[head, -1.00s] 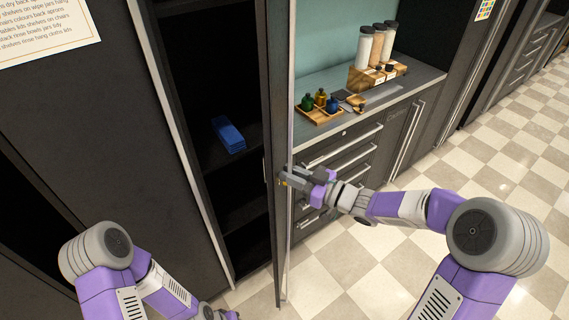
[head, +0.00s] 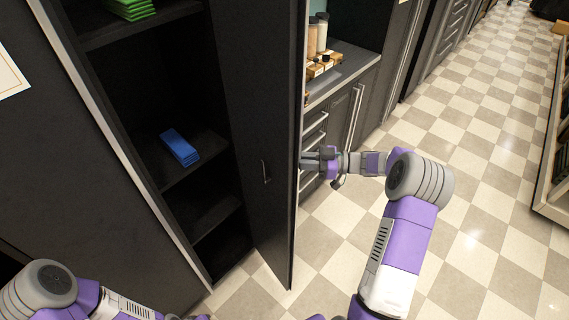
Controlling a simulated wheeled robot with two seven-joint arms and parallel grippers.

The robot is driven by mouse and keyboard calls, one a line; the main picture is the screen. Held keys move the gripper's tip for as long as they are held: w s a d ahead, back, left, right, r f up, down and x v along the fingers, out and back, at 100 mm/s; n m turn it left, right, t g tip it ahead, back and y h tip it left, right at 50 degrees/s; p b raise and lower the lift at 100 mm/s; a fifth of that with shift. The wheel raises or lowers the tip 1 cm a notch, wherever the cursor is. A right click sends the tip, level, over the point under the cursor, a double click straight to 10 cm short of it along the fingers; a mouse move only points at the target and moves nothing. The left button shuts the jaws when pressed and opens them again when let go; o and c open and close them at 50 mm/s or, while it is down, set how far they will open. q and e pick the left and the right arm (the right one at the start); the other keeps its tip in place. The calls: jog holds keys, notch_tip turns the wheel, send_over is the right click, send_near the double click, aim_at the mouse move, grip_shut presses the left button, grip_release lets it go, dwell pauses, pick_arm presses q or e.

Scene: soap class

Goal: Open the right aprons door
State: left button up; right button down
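The tall dark cabinet door (head: 262,130) stands swung open, its inner face with a small handle (head: 265,171) turned toward me. The cabinet behind it shows dark shelves, with folded blue cloths (head: 179,147) on one and folded green cloths (head: 130,8) higher up. My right gripper (head: 308,161) is at the door's outer side near its free edge and looks shut on the long outer handle; its fingertips are partly hidden by the door. My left arm shows at the lower left, with its gripper below the picture.
Behind the door are a counter with jars (head: 318,36) in a wooden rack and drawers (head: 314,128) beneath. The checkered floor (head: 450,200) to the right is clear. A pale shelf unit (head: 550,150) stands at the far right.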

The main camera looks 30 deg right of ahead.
jog(key=shift+w+d+r+n+g+y, duration=0.2)
jog(key=shift+w+d+n+g+y, duration=0.1)
jog(key=shift+w+d+g, duration=0.15)
jog(key=c, duration=1.4)
grip_release()
jog(key=shift+o, duration=0.8)
jog(key=shift+w+a, duration=0.1)
jog(key=shift+w, duration=0.05)
jog(key=shift+f, duration=0.15)
